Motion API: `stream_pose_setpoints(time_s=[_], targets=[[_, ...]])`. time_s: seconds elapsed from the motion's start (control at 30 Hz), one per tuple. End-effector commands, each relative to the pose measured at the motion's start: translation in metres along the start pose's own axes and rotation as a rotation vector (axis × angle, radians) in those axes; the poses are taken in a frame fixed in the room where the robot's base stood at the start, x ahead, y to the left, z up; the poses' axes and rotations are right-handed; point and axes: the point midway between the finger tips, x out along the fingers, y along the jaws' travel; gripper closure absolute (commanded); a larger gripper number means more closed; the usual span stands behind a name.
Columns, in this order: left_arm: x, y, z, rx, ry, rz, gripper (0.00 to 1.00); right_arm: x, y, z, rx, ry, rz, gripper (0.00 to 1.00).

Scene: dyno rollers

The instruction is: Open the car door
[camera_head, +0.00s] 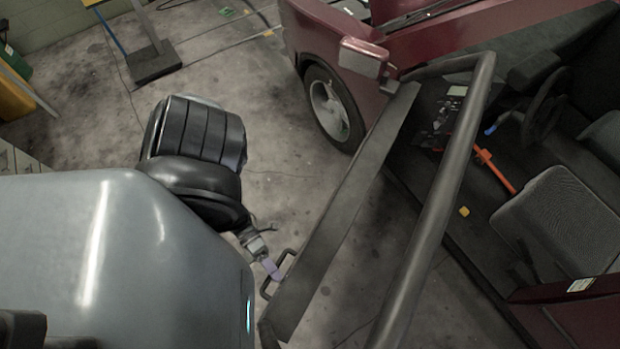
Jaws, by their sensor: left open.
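The red car (335,35) fills the upper right. Its door (345,205) stands swung out from the body, seen from above as a long dark panel. The door's dark window frame (440,190) curves beside it. A thin dark handle (283,283) sticks out near the panel's lower end. My left gripper (270,266) is at this handle, its pale fingertip overlapping the handle's loop. It is open, and I cannot tell whether it touches the handle. My right gripper is not in view.
The side mirror (364,57) and front wheel (332,107) are near the door's hinge end. Inside are a seat (563,215), a steering wheel (545,105) and an orange bar (495,170). A stand (153,62) is at the upper left. Concrete floor between is clear.

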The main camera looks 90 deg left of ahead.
Motion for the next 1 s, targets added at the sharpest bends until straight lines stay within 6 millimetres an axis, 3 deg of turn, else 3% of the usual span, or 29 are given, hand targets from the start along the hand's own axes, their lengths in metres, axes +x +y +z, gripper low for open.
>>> stream_pose_setpoints(time_s=[0.27,0.7,1.0], targets=[[-0.013,0.002,-0.001,-0.002,0.001,0.003,0.56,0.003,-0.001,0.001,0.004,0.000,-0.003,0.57],[-0.084,0.002,-0.001,-0.001,0.002,0.003,0.56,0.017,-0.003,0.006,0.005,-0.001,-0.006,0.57],[-0.107,0.001,0.000,0.000,0.000,0.001,0.56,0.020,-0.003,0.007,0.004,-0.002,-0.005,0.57]])
